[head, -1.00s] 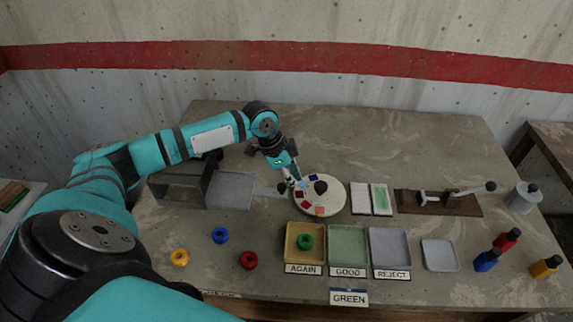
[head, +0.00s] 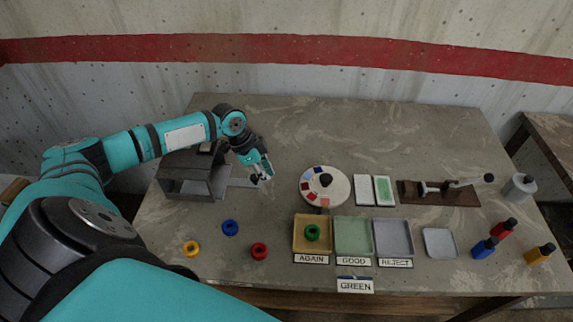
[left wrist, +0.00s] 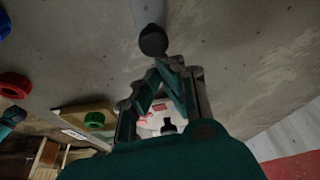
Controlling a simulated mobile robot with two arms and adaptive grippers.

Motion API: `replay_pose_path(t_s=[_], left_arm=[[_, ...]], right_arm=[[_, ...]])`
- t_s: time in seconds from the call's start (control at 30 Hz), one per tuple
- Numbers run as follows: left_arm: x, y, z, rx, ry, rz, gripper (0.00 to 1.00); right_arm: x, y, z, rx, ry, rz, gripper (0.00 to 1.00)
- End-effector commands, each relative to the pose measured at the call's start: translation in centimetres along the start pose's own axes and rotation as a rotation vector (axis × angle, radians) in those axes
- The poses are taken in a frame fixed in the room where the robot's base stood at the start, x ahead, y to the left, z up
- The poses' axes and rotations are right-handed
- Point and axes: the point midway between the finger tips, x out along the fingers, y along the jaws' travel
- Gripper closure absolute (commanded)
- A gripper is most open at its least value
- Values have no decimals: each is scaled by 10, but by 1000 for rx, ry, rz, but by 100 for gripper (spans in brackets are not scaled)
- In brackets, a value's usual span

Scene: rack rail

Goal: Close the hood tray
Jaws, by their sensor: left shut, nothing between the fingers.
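The hood (head: 193,187) is a grey box with clear sides at the left of the table. Its tray is in the hood, with only the pale handle bar (head: 240,183) sticking out to the right. My left gripper (head: 262,178) is shut and empty at the outer end of this bar. In the left wrist view, the bar ends in a dark knob (left wrist: 153,42), close to my left fingertips (left wrist: 168,64). I cannot tell whether they touch. My right gripper is out of view.
A round dial with coloured patches (head: 325,187) stands right of my gripper. Yellow (head: 191,248), blue (head: 230,228) and red (head: 259,251) rings lie in front of the hood. A green ring (head: 312,232) is in the AGAIN tray (head: 299,248). The table's back is clear.

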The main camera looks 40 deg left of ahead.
Motion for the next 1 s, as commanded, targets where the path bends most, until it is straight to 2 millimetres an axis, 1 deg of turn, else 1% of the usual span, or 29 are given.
replay_pose_path(t_s=[0.03,0.1,0.2,0.27,0.47,0.73,0.87,1.0], left_arm=[[-5,-1,12,-3,-3,2,100],[-9,-3,23,-1,-1,2,100],[-12,-5,32,1,3,1,100],[-13,-6,34,2,4,0,100],[-13,-6,34,3,5,0,100],[-16,-5,33,2,2,0,100],[-23,-4,28,3,3,0,100],[-38,-1,19,3,6,1,100]], right_arm=[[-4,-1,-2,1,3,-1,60],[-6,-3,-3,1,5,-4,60],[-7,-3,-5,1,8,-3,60],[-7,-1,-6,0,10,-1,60],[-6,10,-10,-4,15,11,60],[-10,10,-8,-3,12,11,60],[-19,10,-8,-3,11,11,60],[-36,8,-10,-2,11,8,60]])
